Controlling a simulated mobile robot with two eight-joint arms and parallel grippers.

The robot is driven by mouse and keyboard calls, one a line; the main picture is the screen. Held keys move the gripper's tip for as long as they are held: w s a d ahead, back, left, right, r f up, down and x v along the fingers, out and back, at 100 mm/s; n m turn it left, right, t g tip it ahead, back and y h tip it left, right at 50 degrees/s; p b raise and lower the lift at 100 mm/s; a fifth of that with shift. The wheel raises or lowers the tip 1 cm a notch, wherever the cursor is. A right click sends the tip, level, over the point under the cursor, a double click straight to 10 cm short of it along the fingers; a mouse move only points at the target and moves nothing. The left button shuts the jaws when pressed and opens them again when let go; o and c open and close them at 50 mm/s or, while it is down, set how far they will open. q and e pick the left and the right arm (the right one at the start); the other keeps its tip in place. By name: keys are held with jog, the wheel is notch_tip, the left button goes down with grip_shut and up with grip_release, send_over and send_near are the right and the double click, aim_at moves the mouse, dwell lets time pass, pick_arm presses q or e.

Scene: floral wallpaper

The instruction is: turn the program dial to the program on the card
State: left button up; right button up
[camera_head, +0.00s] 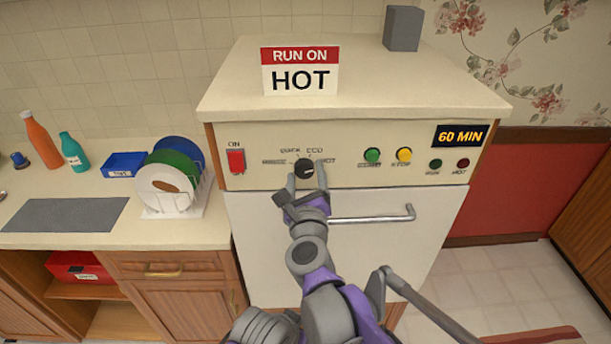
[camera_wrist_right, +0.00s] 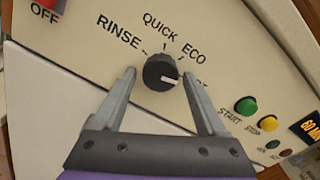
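The black program dial (camera_head: 304,168) is on the appliance's front panel, and it also shows in the right wrist view (camera_wrist_right: 160,69). Its white mark points right, toward the HOT label, which is partly hidden by a finger. RINSE, QUICK and ECO are readable around the dial. The card (camera_head: 300,82) on top of the appliance reads "RUN ON HOT". My right gripper (camera_head: 306,180) is open, its fingers (camera_wrist_right: 158,75) on either side of the dial. A gap shows at the left finger; contact on the right cannot be told. My left gripper is not in view.
The panel holds a red ON switch (camera_head: 236,161), a green START button (camera_head: 372,155), a yellow STOP button (camera_head: 404,154) and a "60 MIN" display (camera_head: 460,135). A door handle (camera_head: 372,217) juts out below. A dish rack (camera_head: 174,207) stands on the left counter.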

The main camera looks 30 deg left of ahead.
jog(key=shift+o, duration=0.2)
jog(key=b+v, duration=0.1)
jog(key=v, duration=0.9)
jog(key=shift+s+d, duration=0.2)
jog(key=shift+s, duration=0.15)
jog(key=d+f+n+g+h, duration=0.1)
jog(key=d+f+n+g, duration=0.1)
jog(key=d+f+n, duration=0.45)
jog(key=d+f+n+g, duration=0.2)
jog(key=d+f+n, duration=0.1)
jog(key=d+n, duration=0.65)
jog(key=s+d+f+n+g+h, duration=0.2)
jog(key=s+d+f+h, duration=0.1)
jog(key=d, duration=0.5)
jog(key=s+d+f+n+g+h, duration=0.2)
jog(key=s+d+f+n, duration=0.1)
jog(key=s+d+f, duration=0.2)
jog(key=s+d+f+n+g+h, duration=0.1)
jog(key=s+d+f+n+h, duration=0.1)
jog(key=d+f, duration=0.4)
jog(key=s+d+h, duration=0.1)
jog(key=s+d, duration=0.1)
jog(key=d, duration=0.2)
jog(key=shift+d+f+n+g+h, duration=0.3)
jog(key=shift+d+f+n+g, duration=0.05)
jog(key=shift+d+n+g, duration=0.05)
